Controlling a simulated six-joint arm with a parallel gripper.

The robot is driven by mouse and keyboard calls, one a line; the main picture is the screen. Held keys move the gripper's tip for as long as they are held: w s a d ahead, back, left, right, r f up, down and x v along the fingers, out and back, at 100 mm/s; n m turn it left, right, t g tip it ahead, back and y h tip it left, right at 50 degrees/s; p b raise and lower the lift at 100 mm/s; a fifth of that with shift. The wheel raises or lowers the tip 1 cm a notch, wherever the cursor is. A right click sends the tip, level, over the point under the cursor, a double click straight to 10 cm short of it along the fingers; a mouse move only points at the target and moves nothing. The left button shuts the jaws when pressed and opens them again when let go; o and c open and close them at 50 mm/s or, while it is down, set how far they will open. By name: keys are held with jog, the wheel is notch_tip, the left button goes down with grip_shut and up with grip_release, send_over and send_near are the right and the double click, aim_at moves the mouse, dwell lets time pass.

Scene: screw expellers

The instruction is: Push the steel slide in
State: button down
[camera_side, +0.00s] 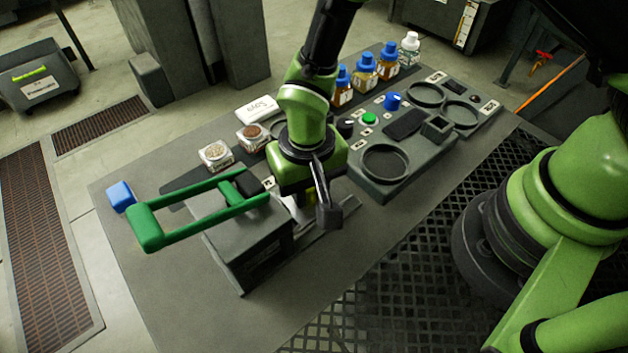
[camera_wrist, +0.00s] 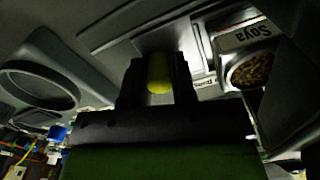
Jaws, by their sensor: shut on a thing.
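My gripper (camera_side: 318,203) points down beside the grey press box (camera_side: 252,240) with the green lever frame (camera_side: 180,218). In the wrist view its two dark fingers (camera_wrist: 158,78) are shut on a yellow knob (camera_wrist: 158,72). A pale metal strip, which looks like the steel slide (camera_wrist: 190,38), lies under the knob; its ends are partly hidden. How far the slide sits in the box I cannot tell.
A grey console (camera_side: 375,192) with round recesses, a green button (camera_side: 369,118) and a blue knob (camera_side: 392,101) stands to the right. Sample jars (camera_side: 215,154) and several capped bottles (camera_side: 365,70) stand behind. A blue block (camera_side: 121,196) is at the left. The front tabletop is clear.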

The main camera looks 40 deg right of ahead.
jog(key=c, duration=1.2)
grip_release()
notch_tip(320, 180, up, 10)
